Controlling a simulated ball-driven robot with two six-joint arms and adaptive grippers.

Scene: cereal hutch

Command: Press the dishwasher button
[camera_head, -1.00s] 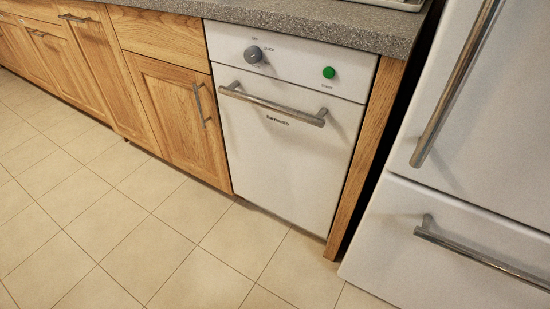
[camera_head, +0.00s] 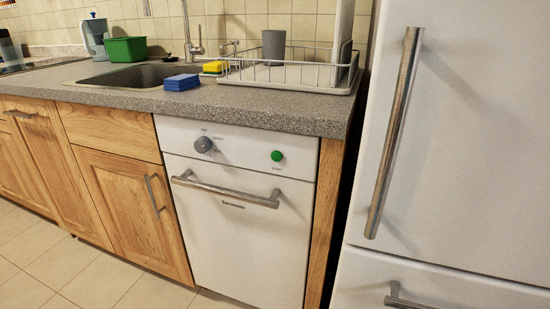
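The white dishwasher (camera_head: 245,240) stands shut under the grey countertop, with a horizontal metal handle (camera_head: 225,190) across its door. A round green button (camera_head: 277,156) sits on the right of its top panel. A grey dial (camera_head: 203,145) is on the left of the same panel. Neither of my grippers shows in the head view, and nothing covers the button.
A white fridge (camera_head: 470,150) with metal handles stands at the right. The countertop (camera_head: 240,107) holds a dish rack (camera_head: 285,75) with a grey cup, blue and yellow sponges, a sink (camera_head: 125,76) and a green container (camera_head: 125,50). Wooden cabinets (camera_head: 130,205) are at the left. Tiled floor shows bottom left.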

